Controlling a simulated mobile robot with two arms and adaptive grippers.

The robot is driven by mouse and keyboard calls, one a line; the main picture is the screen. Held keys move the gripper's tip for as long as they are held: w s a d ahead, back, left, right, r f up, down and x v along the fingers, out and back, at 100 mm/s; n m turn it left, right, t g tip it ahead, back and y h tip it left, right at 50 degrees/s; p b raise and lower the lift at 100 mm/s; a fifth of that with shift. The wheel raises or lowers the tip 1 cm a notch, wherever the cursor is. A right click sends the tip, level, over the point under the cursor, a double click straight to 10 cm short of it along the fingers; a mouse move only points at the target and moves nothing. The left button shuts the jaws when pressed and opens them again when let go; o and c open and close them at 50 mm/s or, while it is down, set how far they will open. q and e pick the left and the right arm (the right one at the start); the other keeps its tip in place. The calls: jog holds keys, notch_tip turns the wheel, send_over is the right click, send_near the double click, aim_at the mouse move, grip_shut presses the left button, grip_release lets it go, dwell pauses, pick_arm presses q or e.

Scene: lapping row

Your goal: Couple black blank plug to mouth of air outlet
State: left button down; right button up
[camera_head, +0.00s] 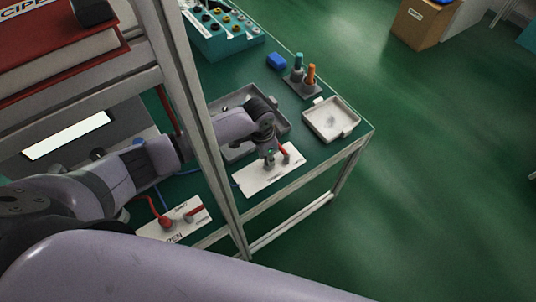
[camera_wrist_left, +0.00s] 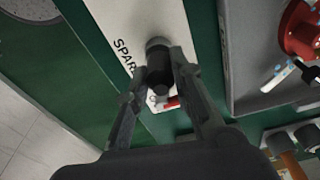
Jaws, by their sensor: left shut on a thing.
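My left gripper (camera_head: 268,157) reaches past the shelf post to a white plate (camera_head: 258,182) near the bench's front edge. In the left wrist view, my left gripper (camera_wrist_left: 160,66) is shut on the black blank plug (camera_wrist_left: 158,72), a short dark cylinder. A grey round fitting (camera_wrist_left: 157,43) shows at its far end, over the white plate marked "SPAR" (camera_wrist_left: 113,22). I cannot tell whether plug and fitting are fully seated. A red lever (camera_head: 286,154) is beside the gripper. A second plate (camera_head: 172,229) with red and grey fittings lies lower left. My right gripper is not in view.
A grey tray (camera_head: 282,122) lies behind the gripper and a pale tray (camera_head: 347,132) to its right. Orange (camera_head: 310,76) and teal (camera_head: 298,62) handled tools stand in a holder behind. The shelf post (camera_head: 199,110) crosses in front of my arm.

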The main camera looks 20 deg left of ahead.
pick_arm(q)
jog(key=shift+f, duration=0.35)
jog(key=c, duration=1.3)
grip_release()
jog(key=shift+r, duration=0.1)
jog(key=r, duration=0.8)
jog(key=s+a+r, duration=0.1)
jog(key=r, duration=0.2)
jog(key=shift+r, duration=0.4)
